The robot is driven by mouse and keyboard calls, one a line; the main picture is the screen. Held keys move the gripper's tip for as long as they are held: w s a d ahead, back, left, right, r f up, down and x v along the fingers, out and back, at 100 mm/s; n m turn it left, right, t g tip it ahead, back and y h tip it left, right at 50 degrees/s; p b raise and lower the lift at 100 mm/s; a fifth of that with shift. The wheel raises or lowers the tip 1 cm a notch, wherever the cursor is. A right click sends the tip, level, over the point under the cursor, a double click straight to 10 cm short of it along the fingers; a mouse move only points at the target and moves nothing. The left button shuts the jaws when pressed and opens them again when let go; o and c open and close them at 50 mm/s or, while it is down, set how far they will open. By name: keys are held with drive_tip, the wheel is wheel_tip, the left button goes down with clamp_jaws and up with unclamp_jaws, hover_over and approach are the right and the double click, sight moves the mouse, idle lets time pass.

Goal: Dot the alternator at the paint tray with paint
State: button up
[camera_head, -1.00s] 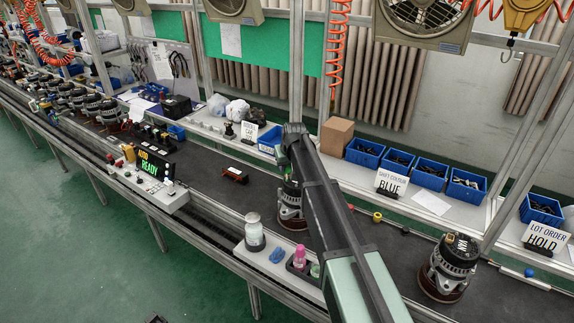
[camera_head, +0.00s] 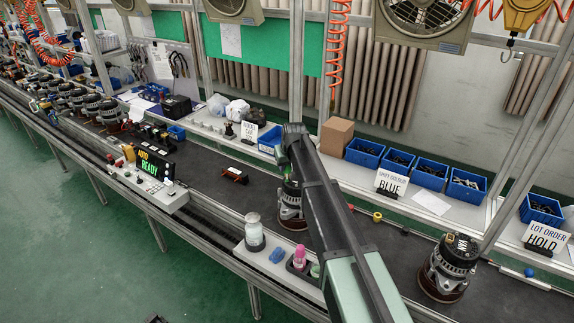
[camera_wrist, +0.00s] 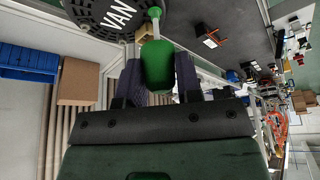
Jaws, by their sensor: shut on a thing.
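The alternator (camera_head: 291,210) stands upright on the dark belt, behind the paint tray (camera_head: 290,268); my arm partly covers it. In the wrist view its round slotted top (camera_wrist: 90,12) shows the white letters VAN. My gripper (camera_wrist: 160,75) is shut on a green-bodied paint dabber (camera_wrist: 158,66). The dabber's thin pale stem ends in a green tip, which overlaps the alternator's rim in the wrist view. I cannot tell whether the tip touches it. No paint dot is clear on the visible part of the top. The tray holds a pink-topped bottle (camera_head: 299,256) and a pot with green (camera_head: 315,270).
Another alternator (camera_head: 447,268) stands at the right on the belt. Signs read SHAFT COLOUR BLUE (camera_head: 391,184) and LOT ORDER HOLD (camera_head: 545,238). Blue bins (camera_head: 429,176) line the back shelf.

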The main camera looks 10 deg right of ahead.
drive_tip(key=shift+r, duration=0.1)
wheel_tip(320, 180, up, 5)
drive_tip(key=p, duration=0.5)
